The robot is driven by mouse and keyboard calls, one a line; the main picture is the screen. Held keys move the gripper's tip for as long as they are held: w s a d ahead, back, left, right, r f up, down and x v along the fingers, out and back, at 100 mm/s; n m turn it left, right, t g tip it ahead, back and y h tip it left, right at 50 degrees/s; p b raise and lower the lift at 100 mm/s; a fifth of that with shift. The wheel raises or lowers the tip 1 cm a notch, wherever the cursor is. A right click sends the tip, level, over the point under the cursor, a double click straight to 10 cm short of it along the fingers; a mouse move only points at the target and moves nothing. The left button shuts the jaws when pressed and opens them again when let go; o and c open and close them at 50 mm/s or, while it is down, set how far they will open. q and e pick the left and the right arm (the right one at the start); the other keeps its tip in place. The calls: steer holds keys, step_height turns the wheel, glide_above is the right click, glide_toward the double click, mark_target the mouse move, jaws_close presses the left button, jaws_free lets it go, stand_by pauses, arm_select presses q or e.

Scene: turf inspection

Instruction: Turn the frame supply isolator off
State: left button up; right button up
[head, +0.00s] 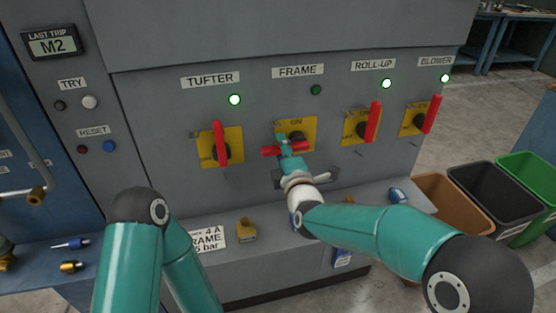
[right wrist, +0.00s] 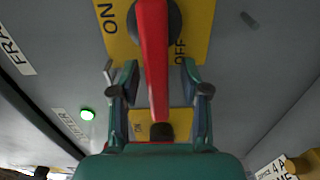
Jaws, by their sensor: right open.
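The FRAME isolator has a yellow ON/OFF plate (head: 308,128) and a red handle (head: 268,151). In the head view the handle lies about level, pointing left, unlike the near-upright handles of its neighbours. The FRAME lamp (head: 316,90) is dark. My right gripper (head: 286,146) is at this handle and hides part of it. In the right wrist view the red handle (right wrist: 152,45) runs between the open fingers of my right gripper (right wrist: 159,70), with a gap showing on both sides. My left arm shows at lower left, but its gripper is not in view.
The TUFTER handle (head: 220,143) is to the left; the ROLL-UP (head: 373,122) and BLOWER (head: 432,113) handles are to the right. Their lamps glow green. A ledge below carries a yellow padlock (head: 247,231) and a sign (head: 206,238). Bins (head: 490,196) stand at right.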

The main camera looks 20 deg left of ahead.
steer(key=v, duration=1.1)
steer(key=shift+s, duration=0.4)
steer(key=shift+d+f, duration=0.1)
steer(key=shift+f, duration=0.05)
